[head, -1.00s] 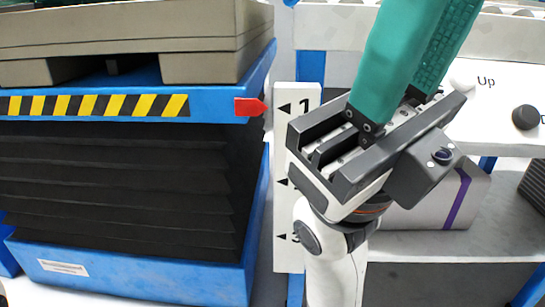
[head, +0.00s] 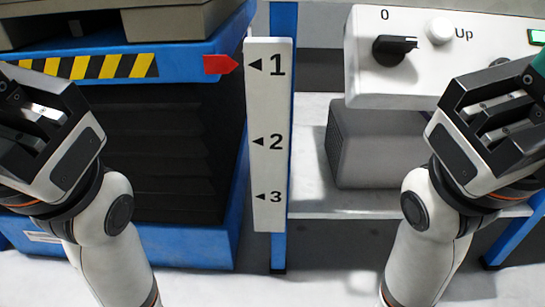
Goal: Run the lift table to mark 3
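The blue lift table (head: 190,63) stands at the left, with a black bellows (head: 165,150) under its top. A red pointer (head: 220,64) on its top edge is level with mark 1 on the white scale (head: 268,105), which carries marks 1, 2 and 3. The control box (head: 375,88) has a black rotary knob (head: 394,48) under a "0" and a white button (head: 439,31) labelled "Up".
A grey load (head: 175,18) rests on the lift table. A grey box (head: 375,145) sits on a shelf under the control box. The space between my two arms is clear.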

